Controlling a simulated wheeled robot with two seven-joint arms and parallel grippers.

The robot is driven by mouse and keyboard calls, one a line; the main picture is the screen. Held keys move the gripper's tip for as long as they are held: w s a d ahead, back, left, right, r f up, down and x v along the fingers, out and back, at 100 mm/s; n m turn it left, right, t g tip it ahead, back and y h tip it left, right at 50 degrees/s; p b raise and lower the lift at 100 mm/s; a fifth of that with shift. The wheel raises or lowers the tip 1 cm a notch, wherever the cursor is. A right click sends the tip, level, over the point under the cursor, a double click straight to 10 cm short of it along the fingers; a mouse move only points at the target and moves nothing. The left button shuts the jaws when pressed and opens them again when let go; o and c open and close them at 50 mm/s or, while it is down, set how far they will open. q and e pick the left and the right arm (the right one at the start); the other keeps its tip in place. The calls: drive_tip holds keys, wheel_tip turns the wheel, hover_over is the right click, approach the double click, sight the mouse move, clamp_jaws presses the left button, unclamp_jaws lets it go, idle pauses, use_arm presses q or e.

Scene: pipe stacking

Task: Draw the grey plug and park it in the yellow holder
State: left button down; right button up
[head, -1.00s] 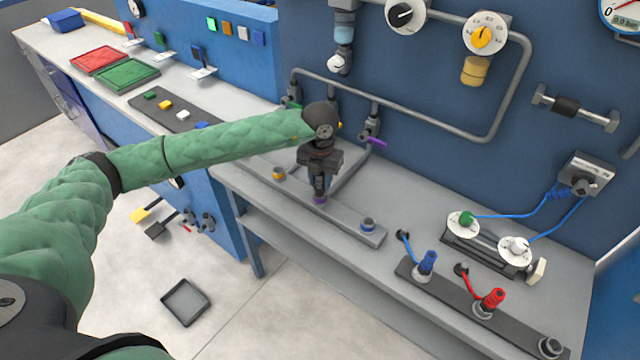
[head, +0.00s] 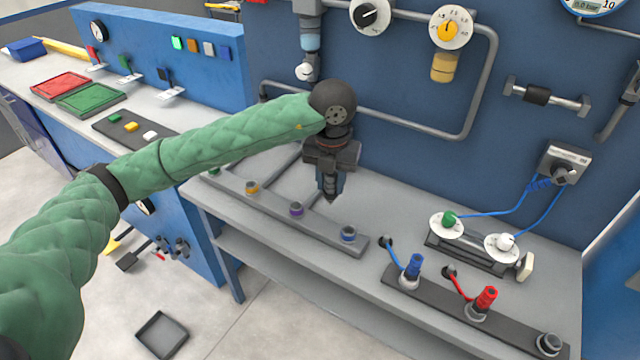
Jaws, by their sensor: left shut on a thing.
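My left gripper (head: 330,186) points down and is shut on the grey plug (head: 331,197). Only the plug's dark lower end shows between the fingers; the rest is hidden. It hangs over the bench, in the picture behind and right of the purple-ringed holder (head: 296,209), with no contact visible. The yellow holder (head: 252,188) is a yellow-ringed socket on the grey rail, left of the gripper, and looks empty. My right gripper is not in view.
The grey rail (head: 322,232) also bears a green holder (head: 214,170) and a blue holder (head: 348,234). A dark strip with a blue plug (head: 413,266) and a red plug (head: 486,299) lies to the right. Pipes run along the back panel.

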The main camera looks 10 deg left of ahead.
use_arm(q)
drive_tip(key=shift+s+d+r, duration=0.15)
drive_tip(key=shift+d+r, duration=0.05)
drive_tip(key=shift+d, duration=0.05)
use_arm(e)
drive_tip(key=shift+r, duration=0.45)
use_arm(q)
drive_tip(key=shift+r, duration=0.1)
